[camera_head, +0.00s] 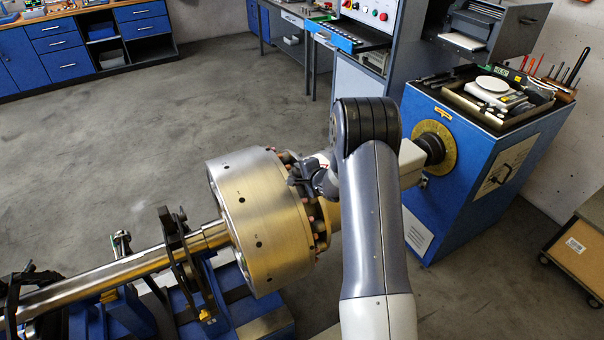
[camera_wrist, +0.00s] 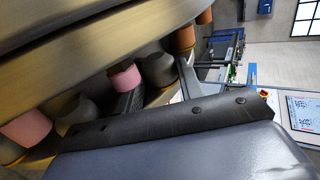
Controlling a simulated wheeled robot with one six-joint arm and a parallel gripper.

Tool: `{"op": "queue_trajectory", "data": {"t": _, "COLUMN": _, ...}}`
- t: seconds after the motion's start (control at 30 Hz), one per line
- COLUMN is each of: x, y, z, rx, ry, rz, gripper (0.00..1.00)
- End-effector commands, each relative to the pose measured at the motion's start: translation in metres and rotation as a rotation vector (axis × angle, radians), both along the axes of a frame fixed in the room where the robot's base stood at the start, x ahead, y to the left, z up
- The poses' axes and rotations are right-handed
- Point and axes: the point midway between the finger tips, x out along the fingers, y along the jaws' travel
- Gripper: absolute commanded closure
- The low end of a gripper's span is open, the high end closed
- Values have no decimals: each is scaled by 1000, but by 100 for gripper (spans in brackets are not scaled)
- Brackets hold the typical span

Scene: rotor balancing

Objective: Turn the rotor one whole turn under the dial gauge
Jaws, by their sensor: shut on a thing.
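The rotor (camera_head: 262,220) is a big brass-coloured drum with small dark holes, on a horizontal steel shaft (camera_head: 130,268). Several copper-coloured pegs stand around its right face. In the wrist view the rotor's rim (camera_wrist: 110,62) fills the upper left, with pinkish pegs (camera_wrist: 125,78) and dark rounded knobs beside it. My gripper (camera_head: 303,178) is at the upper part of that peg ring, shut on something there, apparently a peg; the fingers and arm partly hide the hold. I cannot make out the dial gauge's face for sure; a small upright fixture (camera_head: 122,243) stands behind the shaft.
Dark bearing stands (camera_head: 178,250) on blue supports carry the shaft at left. The blue drive cabinet (camera_head: 470,160) with a brass disc stands at right, a tray of tools on top. A control cabinet and blue workbench (camera_head: 65,55) are behind. The floor at left is clear.

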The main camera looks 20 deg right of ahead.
Motion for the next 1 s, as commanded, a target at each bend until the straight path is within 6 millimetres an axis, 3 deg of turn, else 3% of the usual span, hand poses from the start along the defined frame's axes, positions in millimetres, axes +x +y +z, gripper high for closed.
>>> {"op": "queue_trajectory", "data": {"t": 0.13, "x": 3, "y": 0, "z": 6, "rx": 1, "ry": -14, "rz": 1, "gripper": 100}}
{"op": "queue_trajectory", "data": {"t": 0.17, "x": 3, "y": 0, "z": 6, "rx": 1, "ry": -14, "rz": 1, "gripper": 62}}
{"op": "queue_trajectory", "data": {"t": 0.4, "x": 2, "y": 0, "z": 4, "rx": 0, "ry": -9, "rz": 1, "gripper": 43}}
{"op": "queue_trajectory", "data": {"t": 0.77, "x": -5, "y": -1, "z": 5, "rx": 0, "ry": -5, "rz": 0, "gripper": 42}}
{"op": "queue_trajectory", "data": {"t": 1.0, "x": -35, "y": -8, "z": 23, "rx": -2, "ry": -5, "rz": -1, "gripper": 42}}
